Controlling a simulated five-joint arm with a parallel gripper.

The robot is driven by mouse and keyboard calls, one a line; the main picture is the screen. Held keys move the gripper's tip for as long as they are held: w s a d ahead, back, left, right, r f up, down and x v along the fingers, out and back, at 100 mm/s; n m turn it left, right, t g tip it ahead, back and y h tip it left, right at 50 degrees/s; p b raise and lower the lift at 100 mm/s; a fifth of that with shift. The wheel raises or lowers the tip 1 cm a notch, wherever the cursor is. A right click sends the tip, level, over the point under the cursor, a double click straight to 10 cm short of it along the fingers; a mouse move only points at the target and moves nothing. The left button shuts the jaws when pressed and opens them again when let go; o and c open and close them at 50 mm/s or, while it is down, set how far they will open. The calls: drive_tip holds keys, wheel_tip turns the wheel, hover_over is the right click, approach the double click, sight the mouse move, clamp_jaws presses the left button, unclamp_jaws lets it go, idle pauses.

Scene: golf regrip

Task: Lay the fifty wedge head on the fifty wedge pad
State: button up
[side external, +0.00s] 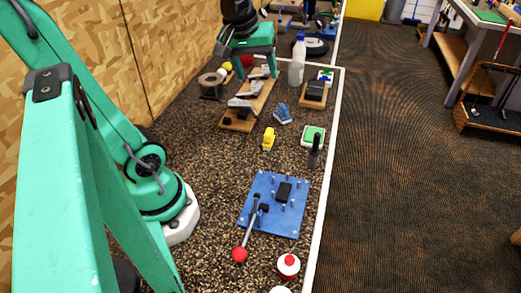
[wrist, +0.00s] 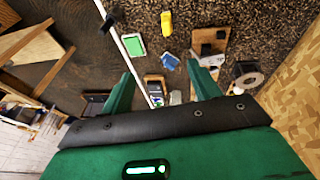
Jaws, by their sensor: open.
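Several silver wedge heads (side external: 243,102) lie along a stepped wooden rack (side external: 229,124); I cannot read which is the fifty. In the wrist view the rack (wrist: 222,33) is at upper right, partly behind a finger. A green pad with a white border (side external: 313,136) lies near the bench's right edge, and shows in the wrist view (wrist: 132,44) too. I cannot tell which is the fifty wedge pad. My gripper (side external: 246,64) is above the rack's far end, fingers apart; its fingers also frame the wrist view (wrist: 160,70). No held object shows.
A tape roll (side external: 210,82) stands left of the rack, a clear bottle (side external: 297,60) right. A black block (side external: 314,91), blue object (side external: 283,114) and yellow object (side external: 268,138) stand nearby. A blue fixture (side external: 263,217) with a red-knobbed lever is in front. The wooden wall (side external: 100,50) bounds the left.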

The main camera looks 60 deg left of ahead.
drive_tip(key=s+d+m+t+h, duration=0.1)
drive_tip(key=s+d+m+t, duration=0.1)
drive_tip(key=s+d+m, duration=0.5)
drive_tip(key=shift+d+f+m, duration=0.25)
drive_tip(key=shift+d+m, duration=0.05)
drive_tip(key=shift+m, duration=1)
